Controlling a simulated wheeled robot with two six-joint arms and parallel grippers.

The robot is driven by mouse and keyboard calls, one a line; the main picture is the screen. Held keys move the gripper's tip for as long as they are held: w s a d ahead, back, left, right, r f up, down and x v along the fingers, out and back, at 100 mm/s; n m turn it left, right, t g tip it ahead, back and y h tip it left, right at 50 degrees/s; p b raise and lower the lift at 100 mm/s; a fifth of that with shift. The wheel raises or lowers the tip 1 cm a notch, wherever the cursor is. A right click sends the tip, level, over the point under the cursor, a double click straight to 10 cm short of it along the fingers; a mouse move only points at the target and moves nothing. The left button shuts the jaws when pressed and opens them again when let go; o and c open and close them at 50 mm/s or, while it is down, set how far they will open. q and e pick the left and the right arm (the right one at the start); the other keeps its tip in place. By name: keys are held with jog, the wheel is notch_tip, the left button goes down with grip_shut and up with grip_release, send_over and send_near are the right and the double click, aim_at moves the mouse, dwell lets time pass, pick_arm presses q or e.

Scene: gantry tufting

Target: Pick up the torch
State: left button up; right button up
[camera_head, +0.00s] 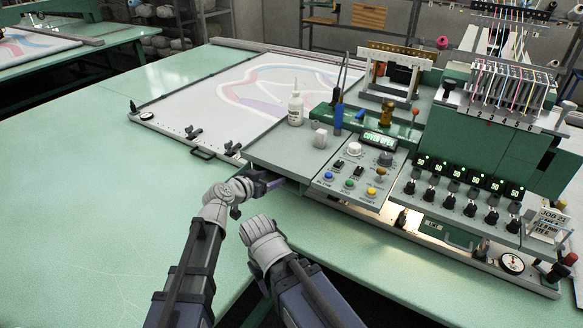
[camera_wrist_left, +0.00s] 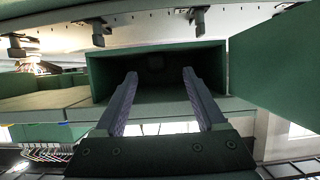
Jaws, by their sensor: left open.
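I cannot make out a torch for certain in either view. My left gripper (camera_head: 268,184) is at the front left corner of the machine's console, just under its edge. In the left wrist view my left gripper (camera_wrist_left: 158,78) is open, with nothing between its fingers. The fingers point into the mouth of a dark green compartment (camera_wrist_left: 106,72). Its inside is in deep shade, with only a faint round shape at the back. The second arm's wrist shows in the head view, but its gripper fingers do not.
The grey console (camera_head: 285,152) carries a white bottle (camera_head: 296,108), a blue-handled tool (camera_head: 338,120), knobs and a lit display (camera_head: 380,141). A framed cloth (camera_head: 225,100) lies behind to the left. The green table (camera_head: 90,200) is clear at the left.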

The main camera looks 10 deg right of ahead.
aim_at(279, 175)
pick_arm(q)
jog(key=b+x, duration=0.1)
jog(key=x, duration=0.3)
jog(key=shift+w+d+f+b, duration=0.1)
jog(key=shift+d+f+b, duration=0.1)
jog(key=shift+d+b, duration=0.2)
grip_shut()
